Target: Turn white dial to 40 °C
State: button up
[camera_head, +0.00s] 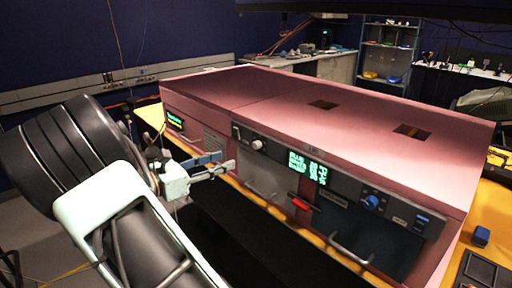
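The white dial (257,145) is a small round knob on the dark front panel of the pink box (345,129), in its left part. A green-lit display (308,167) sits to its right with several lines of text, too small to read surely. My gripper (230,167) comes in from the left, in front of the box, left of and below the white dial in the picture. It appears apart from the dial, and I see nothing held. Its fingertips are small and overlap, so the gap between them is unclear.
A blue dial (372,202) is on the panel's right part. A red handle (300,204) and a metal bar handle (349,252) stick out lower down. The box stands on a yellow table (262,204). A small blue block (481,236) lies at the right.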

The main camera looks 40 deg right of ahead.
aim_at(254, 146)
jog(key=shift+n+t+h, duration=0.3)
jog(key=shift+n+h, duration=0.1)
jog(key=shift+n, duration=0.5)
jog(key=d, duration=0.7)
jog(key=w+d+p, duration=0.1)
jog(key=d, duration=0.3)
jog(key=shift+w+d, duration=0.1)
jog(key=shift+d, duration=0.25)
jog(key=shift+c, duration=0.4)
grip_shut()
